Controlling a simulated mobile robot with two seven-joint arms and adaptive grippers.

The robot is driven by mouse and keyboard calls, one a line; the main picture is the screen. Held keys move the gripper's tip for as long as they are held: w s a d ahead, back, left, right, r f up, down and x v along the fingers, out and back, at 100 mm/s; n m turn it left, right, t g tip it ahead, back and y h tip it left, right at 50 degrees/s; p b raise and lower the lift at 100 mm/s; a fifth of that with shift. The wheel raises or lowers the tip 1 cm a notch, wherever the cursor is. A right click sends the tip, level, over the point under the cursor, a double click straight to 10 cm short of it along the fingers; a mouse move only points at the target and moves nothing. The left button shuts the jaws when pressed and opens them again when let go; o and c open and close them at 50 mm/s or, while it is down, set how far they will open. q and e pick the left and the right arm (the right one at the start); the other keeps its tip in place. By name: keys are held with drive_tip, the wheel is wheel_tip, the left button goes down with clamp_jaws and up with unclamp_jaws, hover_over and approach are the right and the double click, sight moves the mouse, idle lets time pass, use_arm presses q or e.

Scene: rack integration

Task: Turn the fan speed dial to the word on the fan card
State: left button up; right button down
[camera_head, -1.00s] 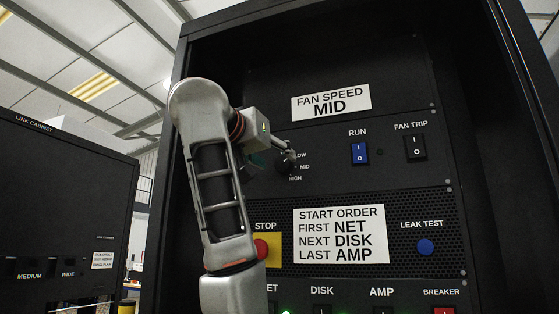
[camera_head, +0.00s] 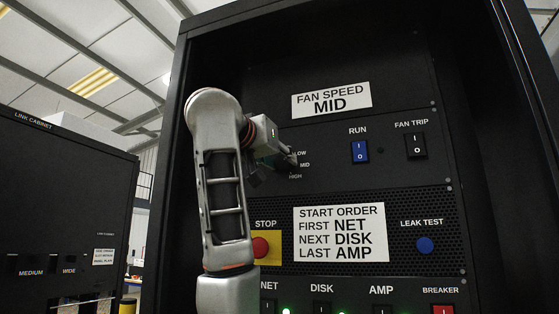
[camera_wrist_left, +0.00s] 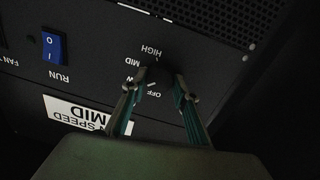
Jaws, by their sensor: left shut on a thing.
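The white fan card (camera_head: 331,100) reads "FAN SPEED MID" and also shows upside down in the left wrist view (camera_wrist_left: 84,114). My left gripper (camera_head: 289,158) is at the dial below the card. In the left wrist view my left gripper's fingertips (camera_wrist_left: 157,86) are closed around the dark fan speed dial (camera_wrist_left: 157,72), one on each side. The labels HIGH, MID and OFF show around the dial in that view. The dial's pointer is too dark and covered to read. My right gripper is not in view.
A blue RUN switch (camera_head: 360,151) and a black FAN TRIP switch (camera_head: 415,146) are right of the dial. Below are a red STOP button (camera_head: 260,247), a start order card (camera_head: 339,233) and a blue LEAK TEST button (camera_head: 425,245). The rack's side wall stands close at left.

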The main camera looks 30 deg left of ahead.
use_arm(q)
drive_tip(key=shift+r+m, duration=0.1)
drive_tip(key=shift+m, duration=1)
drive_tip(key=m, duration=0.6)
drive_tip(key=shift+d+g, duration=0.1)
drive_tip(key=shift+g, duration=0.3)
drive_tip(key=shift+m, duration=0.5)
drive_tip(key=o, duration=1.1)
